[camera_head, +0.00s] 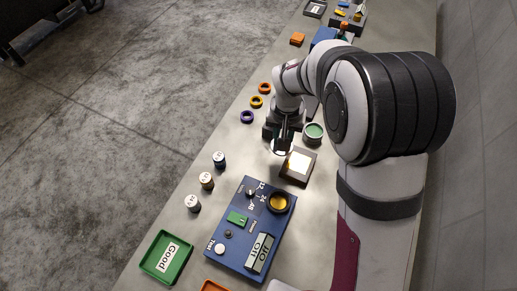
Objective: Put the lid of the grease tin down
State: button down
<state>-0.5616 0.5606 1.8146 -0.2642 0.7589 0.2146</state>
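The grease tin (314,132) stands on the table just right of my gripper. It is a small round tin with a pale rim, and its top shows green. My gripper (282,142) points down to the left of the tin. A pale, thin disc edge, which looks like the lid (277,150), shows at my fingertips. The fingers look closed on it, and they hide part of it. I cannot tell how high the lid is above the table.
A dark tray with a bright inside (297,166) lies just in front of the gripper. A blue board with parts (233,262) and a green tray (145,262) are nearer. Small jars (206,181) and coloured rings (257,101) stand to the left. Some bare table lies left of the gripper.

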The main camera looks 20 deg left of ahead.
jog(key=a+f, duration=0.1)
jog(key=a, duration=0.1)
jog(key=a+f, duration=0.1)
jog(key=a, duration=0.1)
jog(key=a+f, duration=0.1)
jog(key=a, duration=0.1)
jog(key=shift+s+f, duration=0.4)
jog(key=shift+a+f, duration=0.15)
jog(key=shift+f, duration=0.9)
jog(key=shift+a+f, duration=0.15)
jog(key=shift+f, duration=0.9)
jog(key=shift+f, duration=0.1)
jog(key=c, duration=0.7)
grip_release()
